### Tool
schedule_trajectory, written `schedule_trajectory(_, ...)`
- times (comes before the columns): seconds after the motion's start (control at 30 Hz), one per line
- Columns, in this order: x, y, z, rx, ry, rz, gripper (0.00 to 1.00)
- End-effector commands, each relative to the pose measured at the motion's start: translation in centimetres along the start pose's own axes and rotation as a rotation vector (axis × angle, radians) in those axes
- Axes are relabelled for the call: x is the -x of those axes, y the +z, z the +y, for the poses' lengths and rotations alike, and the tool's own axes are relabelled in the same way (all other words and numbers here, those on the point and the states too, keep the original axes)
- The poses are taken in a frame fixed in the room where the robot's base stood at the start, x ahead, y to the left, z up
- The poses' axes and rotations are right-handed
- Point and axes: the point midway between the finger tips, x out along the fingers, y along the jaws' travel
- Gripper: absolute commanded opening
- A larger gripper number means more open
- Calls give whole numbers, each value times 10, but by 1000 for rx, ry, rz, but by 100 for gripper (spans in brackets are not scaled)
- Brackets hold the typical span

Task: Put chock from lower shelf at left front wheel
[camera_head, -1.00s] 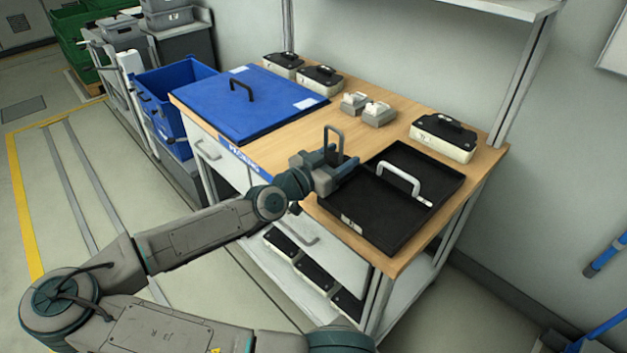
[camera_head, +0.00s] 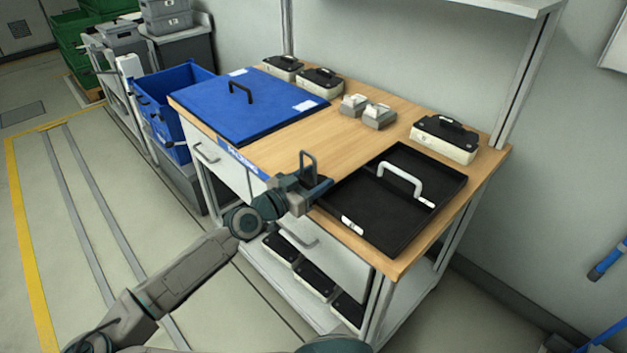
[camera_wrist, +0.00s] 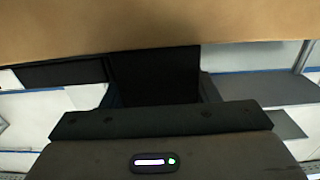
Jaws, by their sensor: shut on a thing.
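My gripper (camera_head: 318,188) is at the front edge of the wooden bench top, just left of the black tray. It is shut on a dark thing that is mostly hidden by the jaws in the head view. In the wrist view a black block (camera_wrist: 155,75) shows beyond the dark gripper body; I cannot tell for sure that it is the chock. The lower shelf (camera_head: 282,303) holds several black-topped cases (camera_head: 314,279). No wheel can be made out in either view.
The bench top (camera_head: 300,140) carries a black tray (camera_head: 372,228) with a white handle, a blue lid (camera_head: 215,110) and several black-and-white cases. A blue bin (camera_head: 165,90) stands to the left. The floor at left is open.

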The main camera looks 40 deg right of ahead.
Motion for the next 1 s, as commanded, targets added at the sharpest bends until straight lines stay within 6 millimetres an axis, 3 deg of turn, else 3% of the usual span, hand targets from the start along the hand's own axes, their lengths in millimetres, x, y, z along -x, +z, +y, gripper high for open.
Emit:
schedule_trajectory(0.27,0,1,0,-1,-1,1,25)
schedule_trajectory(0.3,0,2,0,-2,-1,0,60)
schedule_trajectory(0.37,0,2,0,-2,-1,0,76)
schedule_trajectory(0.77,1,-1,0,-1,-1,0,76)
schedule_trajectory(1.0,36,-2,-2,1,-7,5,76)
